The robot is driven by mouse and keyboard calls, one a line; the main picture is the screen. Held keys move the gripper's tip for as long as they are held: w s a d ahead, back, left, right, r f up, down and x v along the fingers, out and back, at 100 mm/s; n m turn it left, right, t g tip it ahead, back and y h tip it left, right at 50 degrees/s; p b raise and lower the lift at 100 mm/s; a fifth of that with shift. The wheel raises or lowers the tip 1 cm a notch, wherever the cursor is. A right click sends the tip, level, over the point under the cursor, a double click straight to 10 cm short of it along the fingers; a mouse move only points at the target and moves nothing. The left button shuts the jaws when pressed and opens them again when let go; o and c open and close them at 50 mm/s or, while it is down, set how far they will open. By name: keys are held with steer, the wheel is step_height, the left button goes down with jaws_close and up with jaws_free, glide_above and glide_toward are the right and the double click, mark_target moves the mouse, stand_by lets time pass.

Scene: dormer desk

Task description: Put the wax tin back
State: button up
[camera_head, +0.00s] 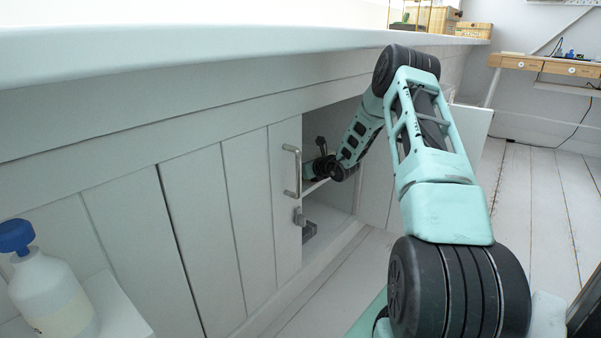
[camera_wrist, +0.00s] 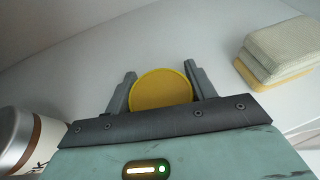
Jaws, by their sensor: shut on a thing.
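The wax tin (camera_wrist: 161,89) shows in the wrist view as a round yellow tin between the two grey fingers of my gripper (camera_wrist: 161,82). The fingers are shut on its sides. A pale shelf surface (camera_wrist: 165,40) lies around and beyond it; I cannot tell whether the tin touches it. In the head view my arm reaches into the open cupboard (camera_head: 335,133), where my gripper is partly hidden by the door edge and the tin is not visible.
In the head view, a cupboard door with a handle (camera_head: 291,172) stands left of my arm. A blue-capped bottle (camera_head: 48,290) is at lower left.

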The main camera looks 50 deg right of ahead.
steer(key=shift+r, duration=0.1)
steer(key=o, duration=1.1)
steer(key=shift+s+r, duration=0.15)
steer(key=p+v, duration=0.5)
steer(key=v, duration=0.6)
steer(key=shift+s+a, duration=0.1)
steer(key=shift+s, duration=0.25)
